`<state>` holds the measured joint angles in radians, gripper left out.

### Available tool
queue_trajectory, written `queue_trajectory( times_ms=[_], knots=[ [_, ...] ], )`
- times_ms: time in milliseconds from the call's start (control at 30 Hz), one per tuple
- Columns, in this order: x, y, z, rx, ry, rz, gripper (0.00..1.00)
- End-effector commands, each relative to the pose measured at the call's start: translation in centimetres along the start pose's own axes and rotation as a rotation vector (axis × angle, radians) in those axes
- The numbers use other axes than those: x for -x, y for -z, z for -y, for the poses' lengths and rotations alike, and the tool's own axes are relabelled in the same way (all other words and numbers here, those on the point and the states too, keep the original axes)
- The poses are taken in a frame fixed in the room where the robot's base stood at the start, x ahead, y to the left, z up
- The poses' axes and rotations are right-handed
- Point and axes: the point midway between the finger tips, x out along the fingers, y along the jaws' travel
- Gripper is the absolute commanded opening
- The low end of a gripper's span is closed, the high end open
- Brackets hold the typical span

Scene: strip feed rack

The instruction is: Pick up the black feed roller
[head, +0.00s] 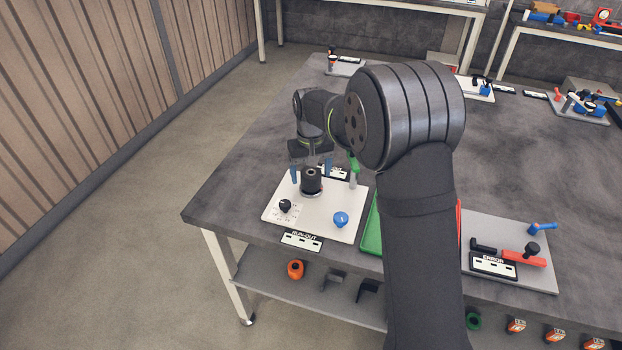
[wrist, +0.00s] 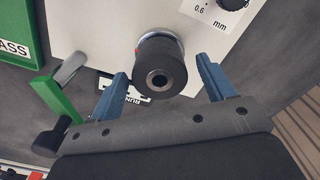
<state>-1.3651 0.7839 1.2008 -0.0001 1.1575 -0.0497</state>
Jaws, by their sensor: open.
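The black feed roller (head: 311,180) stands upright on a white board (head: 333,222) near the left part of the table. In the wrist view the roller (wrist: 159,70) shows end-on, with a hole in its top and a pale ring at its base. My gripper (wrist: 170,83) is open, with one blue finger to each side of the roller and set back from it. The fingers do not visibly touch it. In the head view my gripper (head: 311,172) is just behind the roller, its fingers pointing down.
A black knob (head: 285,206) and a blue knob (head: 341,219) sit on the same board. A green lever (wrist: 52,93) stands close beside one finger. A grey board with red and blue parts (head: 524,256) lies to the right. The left table corner is clear.

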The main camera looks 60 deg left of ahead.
Motion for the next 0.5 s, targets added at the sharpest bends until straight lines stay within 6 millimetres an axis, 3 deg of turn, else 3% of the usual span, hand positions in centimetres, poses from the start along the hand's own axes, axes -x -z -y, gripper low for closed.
queue_trajectory(
  times_ms=[267,500],
  knots=[
    [-0.82,-0.03,0.00,0.000,0.000,-0.001,0.75],
    [-0.80,-0.03,0.00,0.000,0.000,-0.001,0.30]
  ],
)
